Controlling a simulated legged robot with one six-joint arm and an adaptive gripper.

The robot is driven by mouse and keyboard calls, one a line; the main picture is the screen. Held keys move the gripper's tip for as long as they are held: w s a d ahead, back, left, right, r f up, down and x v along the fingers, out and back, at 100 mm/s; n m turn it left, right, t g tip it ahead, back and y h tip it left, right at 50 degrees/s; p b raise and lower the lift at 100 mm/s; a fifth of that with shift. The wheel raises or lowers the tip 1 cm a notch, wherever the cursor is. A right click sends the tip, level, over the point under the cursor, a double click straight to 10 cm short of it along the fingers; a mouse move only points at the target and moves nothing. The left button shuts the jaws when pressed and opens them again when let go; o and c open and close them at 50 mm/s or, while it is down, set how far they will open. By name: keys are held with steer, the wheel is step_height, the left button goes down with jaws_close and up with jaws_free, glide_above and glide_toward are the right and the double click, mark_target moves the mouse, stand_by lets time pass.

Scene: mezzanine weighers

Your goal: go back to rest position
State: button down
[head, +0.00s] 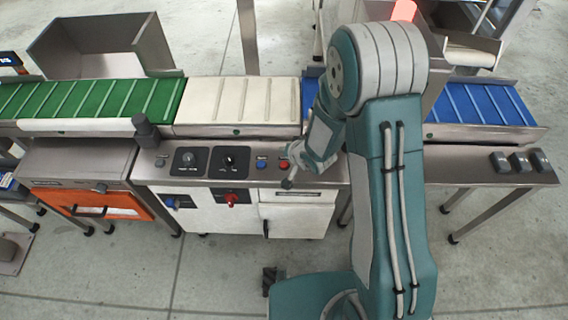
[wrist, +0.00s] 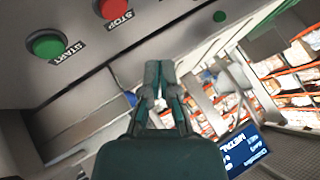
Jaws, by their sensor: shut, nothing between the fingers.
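My gripper (wrist: 160,72) is shut and empty in the wrist view, its two fingers meeting at the tips. In the head view my gripper (head: 289,182) is small and points down-left in front of the machine's control panel (head: 210,165), close to a red button (head: 284,164). In the wrist view a green button marked START (wrist: 46,44) and a red button marked STOP (wrist: 112,8) are on a grey panel up and left of the fingers. The fingers appear apart from both buttons.
A conveyor runs across, with green (head: 90,98), cream (head: 238,100) and blue (head: 480,103) belts. An open metal bin (head: 100,62) stands behind at left. An orange-fronted cabinet (head: 90,200) is at left. Grey floor (head: 110,270) in front is mostly clear.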

stand_by(0.3)
steer(key=s+d+r+h, duration=0.2)
steer(key=d+r, duration=0.3)
steer(key=r, duration=0.5)
steer(key=s+d+r+h, duration=0.25)
steer(key=d+r, duration=0.35)
steer(key=r, duration=0.4)
steer(key=s+d+r+n+g, duration=0.1)
steer(key=s+r, duration=0.4)
steer(key=s, duration=0.5)
steer(key=s+d+r+n+g, duration=0.1)
steer(key=s+d+r, duration=0.1)
steer(key=s+r, duration=0.4)
steer(key=s, duration=0.4)
steer(key=shift+s+d+h, duration=0.15)
steer(key=shift+s+h, duration=0.1)
steer(key=shift+h, duration=0.1)
steer(key=shift+d, duration=0.1)
